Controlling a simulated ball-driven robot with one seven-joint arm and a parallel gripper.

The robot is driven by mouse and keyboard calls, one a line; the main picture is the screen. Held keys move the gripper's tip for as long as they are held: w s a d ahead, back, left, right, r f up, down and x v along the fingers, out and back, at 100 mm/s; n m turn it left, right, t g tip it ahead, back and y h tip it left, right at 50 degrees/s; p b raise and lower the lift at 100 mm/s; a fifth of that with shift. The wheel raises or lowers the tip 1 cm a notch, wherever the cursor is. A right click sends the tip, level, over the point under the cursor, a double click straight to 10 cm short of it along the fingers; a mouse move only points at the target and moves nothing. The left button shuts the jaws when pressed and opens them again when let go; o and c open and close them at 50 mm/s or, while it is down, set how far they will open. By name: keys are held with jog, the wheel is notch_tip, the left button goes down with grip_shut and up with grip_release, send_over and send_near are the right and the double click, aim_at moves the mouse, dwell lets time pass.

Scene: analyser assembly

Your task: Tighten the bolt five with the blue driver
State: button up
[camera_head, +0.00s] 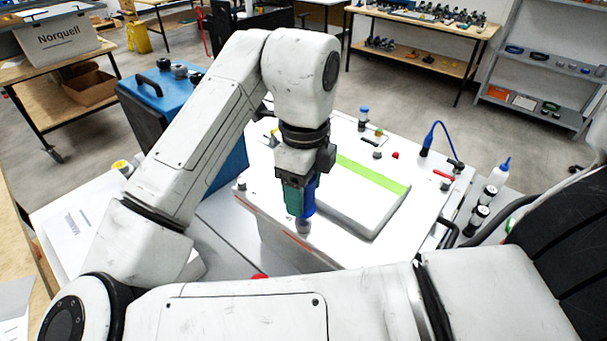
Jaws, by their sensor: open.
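My gripper (300,203) points down over the near edge of the white analyser unit (262,222). Its jaws are open, with a teal finger showing on the left. The blue driver (310,193) stands roughly upright at the jaws, partly hidden by the finger and gripper body. I cannot tell whether the fingers touch it. A grey round piece (303,227) is directly below the driver; the contact between them is unclear. Small grey knob-like pieces sit near the unit's corners, at left (241,184) and right (445,184). No bolt number is readable, so bolt five cannot be singled out.
A raised white panel with a green strip (372,174) lies right of my gripper. A blue cable (436,127), a red-handled part (439,173) and several dark-capped bottles (478,218) are at right. A blue case (160,82) stands behind my arm at left.

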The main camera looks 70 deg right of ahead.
jog(key=n+p, duration=0.1)
jog(key=n, duration=0.1)
jog(key=n+p, duration=0.2)
jog(key=n, duration=0.1)
jog(key=shift+r+n, duration=0.25)
jog(key=shift+n, duration=0.05)
jog(key=shift+f+n+p, duration=0.25)
jog(key=shift+n+p, duration=0.1)
jog(key=shift+n, duration=0.55)
grip_shut()
